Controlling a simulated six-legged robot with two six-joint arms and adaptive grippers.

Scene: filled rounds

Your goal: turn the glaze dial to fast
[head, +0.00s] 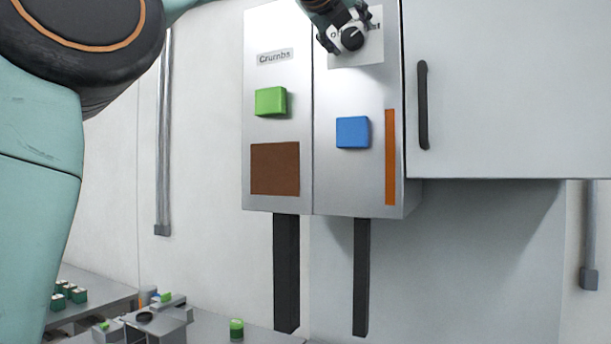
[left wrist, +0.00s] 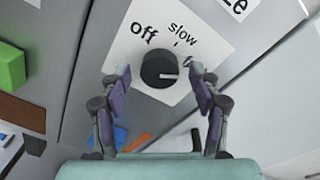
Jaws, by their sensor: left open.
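The glaze dial (head: 352,39) is a round black knob on a white label plate (head: 370,52), high on the grey wall cabinet. In the left wrist view the dial (left wrist: 159,69) has a pale pointer line aimed to the right, past "slow". "off" and "slow" are readable; a further mark is mostly hidden behind the right-hand finger. My left gripper (head: 346,27) is open in front of the dial. In the left wrist view its fingers stand on either side of the knob, with gaps visible. I cannot tell how far the fingertips are from the plate. My right gripper is not in view.
Below the dial are a blue button (head: 352,132) and an orange strip (head: 390,157). Left of it are a "Crumbs" label (head: 275,56), a green button (head: 270,101) and a brown panel (head: 275,168). A cabinet door with a black handle (head: 423,105) is on the right.

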